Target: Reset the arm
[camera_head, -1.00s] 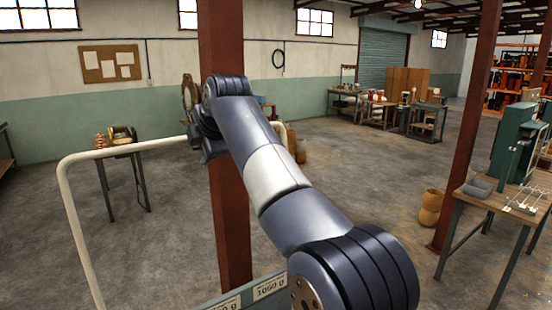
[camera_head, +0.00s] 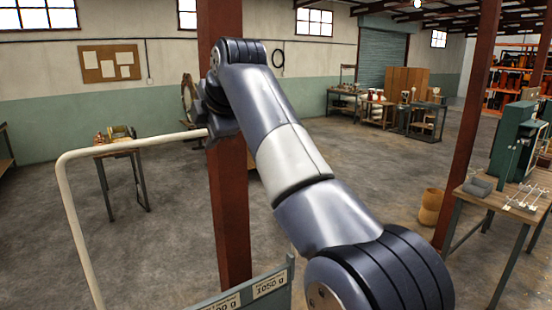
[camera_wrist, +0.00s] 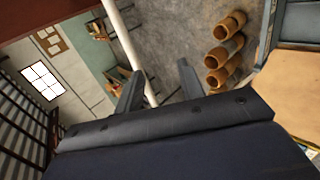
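My arm (camera_head: 290,160) stretches across the middle of the head view, from a large joint at the lower right up to the wrist in front of a red-brown column. My gripper (camera_wrist: 158,80) shows in the wrist view as two dark fingers standing apart. Nothing is held between them; the floor and a pale rail show through the gap. In the head view the fingers cannot be made out.
The pale rail (camera_head: 66,200) bends round at the left, passing close by the wrist. The column (camera_head: 231,200) stands behind my arm. Clay pots (camera_wrist: 222,53) stand on the floor. A workbench (camera_head: 500,207) is at right. Open floor lies at left centre.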

